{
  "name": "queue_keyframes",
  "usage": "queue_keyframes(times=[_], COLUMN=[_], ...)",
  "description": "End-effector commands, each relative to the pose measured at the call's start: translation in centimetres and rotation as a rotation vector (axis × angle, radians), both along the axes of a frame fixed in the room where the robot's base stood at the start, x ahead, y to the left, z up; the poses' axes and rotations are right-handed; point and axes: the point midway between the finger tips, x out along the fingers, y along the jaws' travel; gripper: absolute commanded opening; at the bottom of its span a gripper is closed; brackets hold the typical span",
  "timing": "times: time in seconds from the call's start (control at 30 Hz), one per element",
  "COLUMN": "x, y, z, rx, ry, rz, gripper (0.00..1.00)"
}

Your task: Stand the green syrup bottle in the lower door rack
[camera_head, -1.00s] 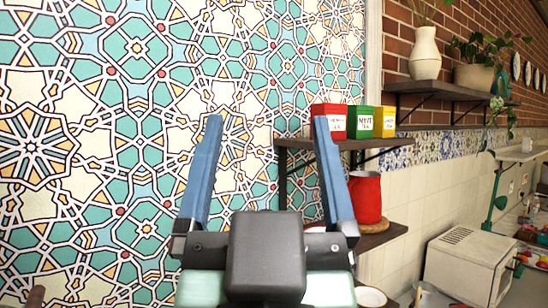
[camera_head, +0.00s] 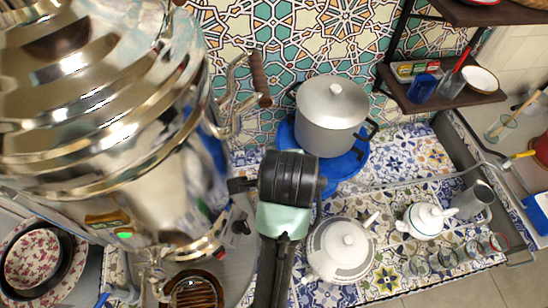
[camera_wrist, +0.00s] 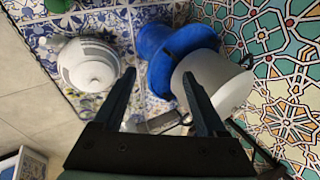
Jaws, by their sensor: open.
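No green syrup bottle can be made out for certain. A green object (camera_wrist: 57,5) is cut off at the top left edge of the wrist view; I cannot tell what it is. No door rack is recognizable in either view. My gripper (camera_wrist: 158,84) is open and empty, its two dark fingers spread above the tiled counter between the white teapot (camera_wrist: 90,64) and the grey pot (camera_wrist: 216,82). In the head view only the back of my gripper shows, and its fingers are hidden.
A large shiny samovar (camera_head: 110,130) fills the head view's left. The lidded pot (camera_head: 331,112) stands on a blue base (camera_head: 352,161) by the wall. The teapot (camera_head: 341,249), a smaller teapot (camera_head: 424,221), a jug (camera_head: 472,200) and several glasses crowd the counter. A shelf (camera_head: 440,99) is at right.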

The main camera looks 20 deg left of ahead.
Motion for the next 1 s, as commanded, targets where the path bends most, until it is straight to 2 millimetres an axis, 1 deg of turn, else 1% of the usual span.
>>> queue_keyframes(times=[0.03, 0.07, 0.1, 0.2, 0.3, 0.4, 0.5, 0.53, 0.7, 0.8, 1.0], x=[-2.9, -4.4, -6.3, -9.7, -11.4, -11.8, -11.8, -11.8, -11.7, -11.7, -11.7], y=[0.2, 0.2, 0.1, -0.1, -0.2, -0.3, -0.3, -0.3, -0.2, -0.2, -0.1], z=[-2.9, -4.2, -5.6, -7.8, -8.9, -10.2, -12.1, -12.4, -15.2, -16.1, -17.3], rx=[0.01, 0.013, 0.011, -0.004, -0.017, -0.021, -0.02, -0.021, -0.019, -0.019, -0.02], ry=[0.143, 0.214, 0.297, 0.441, 0.507, 0.524, 0.523, 0.523, 0.519, 0.516, 0.517], rz=[-0.066, -0.107, -0.158, -0.255, -0.305, -0.319, -0.319, -0.318, -0.316, -0.317, -0.316], gripper=[0.74, 0.74, 0.74, 0.74, 0.74, 0.74, 0.74, 0.74, 0.74, 0.74, 0.74])
